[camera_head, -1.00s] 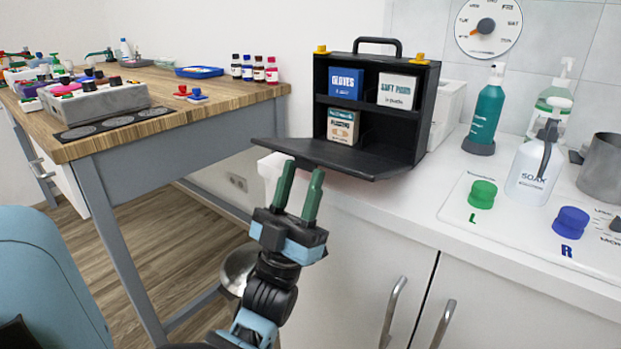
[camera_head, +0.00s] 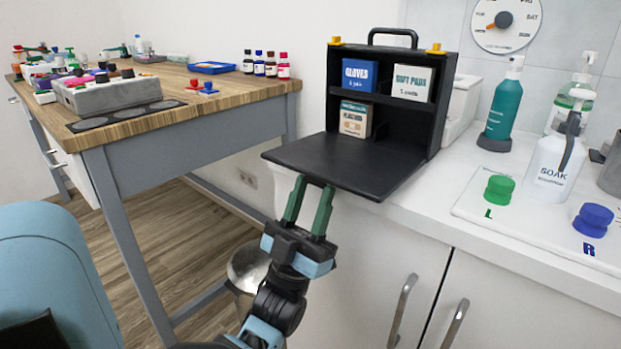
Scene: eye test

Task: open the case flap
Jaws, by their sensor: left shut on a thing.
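The black case (camera_head: 438,110) stands upright on the white counter. Its flap (camera_head: 345,163) is folded down at the front, about level, and sticks out past the counter's front edge. Inside, on the shelf, are a blue gloves box (camera_head: 360,75) and a white soft pads box (camera_head: 411,83); a plasters box (camera_head: 355,119) stands below. My left gripper (camera_head: 316,187), with green fingers, is shut on the flap's front edge from below left; the fingertips are partly hidden at the edge. My right gripper is not in view.
A wooden workbench (camera_head: 150,115) with trays and small bottles is at the left. A floor gap separates bench and counter.

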